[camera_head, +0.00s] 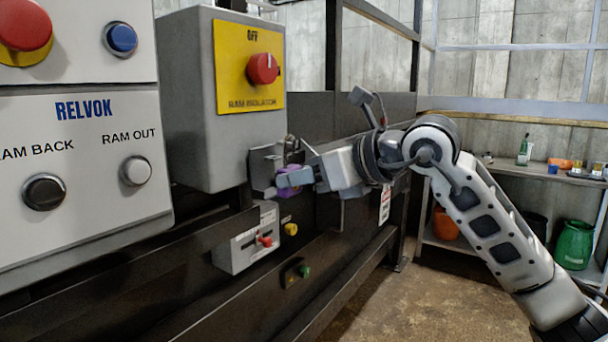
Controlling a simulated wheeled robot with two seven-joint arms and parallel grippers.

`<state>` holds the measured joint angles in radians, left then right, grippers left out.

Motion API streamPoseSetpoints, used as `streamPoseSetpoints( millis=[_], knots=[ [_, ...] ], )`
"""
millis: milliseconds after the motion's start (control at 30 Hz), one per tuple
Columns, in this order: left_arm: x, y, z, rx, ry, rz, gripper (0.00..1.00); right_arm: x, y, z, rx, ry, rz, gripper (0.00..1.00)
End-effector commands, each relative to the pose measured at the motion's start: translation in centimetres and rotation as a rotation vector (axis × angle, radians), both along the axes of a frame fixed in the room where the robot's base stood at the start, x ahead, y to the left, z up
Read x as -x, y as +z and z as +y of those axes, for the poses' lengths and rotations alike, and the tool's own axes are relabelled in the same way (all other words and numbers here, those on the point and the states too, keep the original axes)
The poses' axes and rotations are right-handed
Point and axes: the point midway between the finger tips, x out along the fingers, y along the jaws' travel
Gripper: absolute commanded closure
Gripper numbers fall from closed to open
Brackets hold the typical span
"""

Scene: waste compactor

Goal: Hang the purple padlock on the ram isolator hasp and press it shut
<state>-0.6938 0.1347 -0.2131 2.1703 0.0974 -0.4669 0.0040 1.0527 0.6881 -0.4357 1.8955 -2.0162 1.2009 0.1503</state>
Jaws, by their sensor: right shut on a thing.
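The purple padlock (283,184) is at the ram isolator hasp (263,168), below the right side of the grey isolator box (192,110). My right gripper (284,178) comes in from the right and is shut on the padlock, hiding most of it. A thin metal loop shows just above the gripper; I cannot tell whether the shackle passes through the hasp or is closed. The red isolator knob (262,69) sits on a yellow plate (233,66) marked OFF at the top. My left gripper is not in view.
A control panel (80,150) with RAM BACK and RAM OUT buttons stands at the left. A small box with a red switch (247,240) and a yellow knob (290,229) sit below the hasp. A shelf (510,173) with bottles and a green container (574,245) is at the far right.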

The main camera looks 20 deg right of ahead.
Motion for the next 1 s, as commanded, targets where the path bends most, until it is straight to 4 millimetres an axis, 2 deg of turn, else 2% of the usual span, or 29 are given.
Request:
streamPoseSetpoints(
  millis=[1000],
  knots=[
    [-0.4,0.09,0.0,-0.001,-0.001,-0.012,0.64,-0.11,0.08,0.12,-0.001,0.0,-0.002,0.78]
  ],
)
